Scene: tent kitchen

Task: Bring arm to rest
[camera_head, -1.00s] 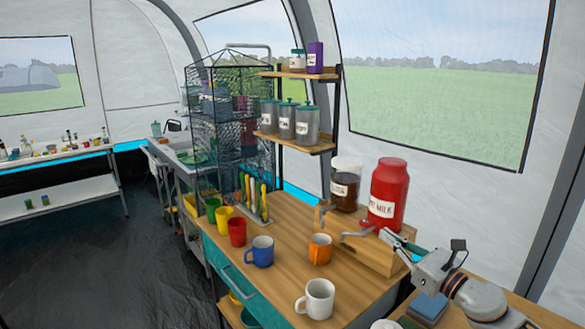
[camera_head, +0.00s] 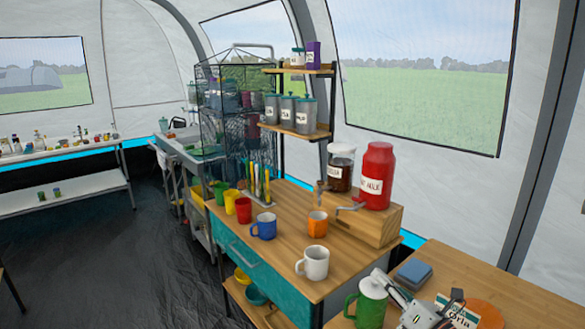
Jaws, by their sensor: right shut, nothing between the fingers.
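My right gripper (camera_head: 382,277) shows at the bottom right, with its arm coming up from the bottom edge. It is shut and empty, its fingers pointing up and left. It is beside a green jug (camera_head: 369,308) with a pale top and overlaps it in the picture; I cannot tell whether they touch. The rest of my right arm is mostly cut off by the frame. My left gripper is not in view.
Low on the right, a wooden table (camera_head: 510,298) bears blue-grey blocks (camera_head: 413,273) and a name card (camera_head: 457,309). The neighbouring counter (camera_head: 277,289) holds a white mug (camera_head: 313,262), an orange mug (camera_head: 317,224), a blue mug (camera_head: 264,227) and a red jar (camera_head: 376,177). Dark floor is clear at left.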

